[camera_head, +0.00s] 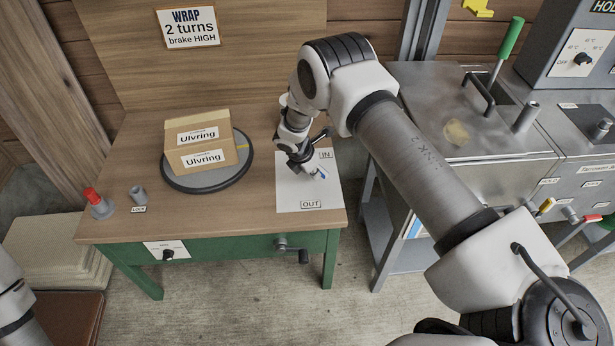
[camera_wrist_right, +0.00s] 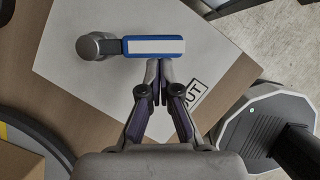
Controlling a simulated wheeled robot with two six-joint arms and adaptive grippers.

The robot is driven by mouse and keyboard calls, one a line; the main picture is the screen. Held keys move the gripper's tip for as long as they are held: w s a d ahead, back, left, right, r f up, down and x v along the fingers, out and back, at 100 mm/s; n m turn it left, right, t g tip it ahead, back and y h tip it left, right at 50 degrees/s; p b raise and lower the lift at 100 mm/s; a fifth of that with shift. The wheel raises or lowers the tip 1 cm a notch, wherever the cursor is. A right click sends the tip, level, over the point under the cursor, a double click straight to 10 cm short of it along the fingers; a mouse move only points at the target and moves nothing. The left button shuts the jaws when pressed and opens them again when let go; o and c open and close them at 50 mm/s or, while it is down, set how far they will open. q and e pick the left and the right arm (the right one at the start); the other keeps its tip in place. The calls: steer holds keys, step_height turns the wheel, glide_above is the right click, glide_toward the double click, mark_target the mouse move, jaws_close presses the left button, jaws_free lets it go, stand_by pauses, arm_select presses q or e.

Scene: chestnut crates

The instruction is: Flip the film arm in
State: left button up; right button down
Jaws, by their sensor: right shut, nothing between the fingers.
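The film arm (camera_wrist_right: 155,46) is a blue lever with a white strip, set on a round grey pivot (camera_wrist_right: 97,46) over a white plate (camera_wrist_right: 68,75). In the head view only a small blue part of it (camera_head: 321,174) shows beside my right gripper (camera_head: 308,174), which hides the rest. The plate (camera_head: 290,195) has an IN label (camera_head: 326,154) at its back and an OUT label (camera_head: 311,204) at its front. My right gripper (camera_wrist_right: 158,64) is shut and empty, its fingertips close beside the lever's long side; I cannot tell whether they touch. My left gripper is out of view.
A cardboard box (camera_head: 203,145) stands on a round dark turntable (camera_head: 240,172) left of the plate. A red-topped knob (camera_head: 97,203) and grey post (camera_head: 138,194) are at the table's left. A crank (camera_head: 295,250) juts from the front. A metal machine (camera_head: 430,90) stands right.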

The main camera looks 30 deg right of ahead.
mark_target(325, 170)
steer(key=shift+d+f+n+t, duration=0.1)
steer(key=shift+d+n+t, duration=0.2)
steer(key=shift+d+n, duration=0.55)
steer(key=d+n, duration=0.1)
steer(key=n, duration=0.1)
steer(key=d+n+t, duration=0.1)
steer(key=n, duration=0.1)
steer(key=shift+y, duration=0.4)
steer(key=shift+w+d+n+t+y, duration=0.35)
steer(key=shift+d+n, duration=0.3)
steer(key=shift+n, duration=0.4)
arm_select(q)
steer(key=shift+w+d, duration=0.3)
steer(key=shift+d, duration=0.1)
arm_select(e)
steer(key=shift+w+d, duration=0.25)
steer(key=shift+d, duration=0.2)
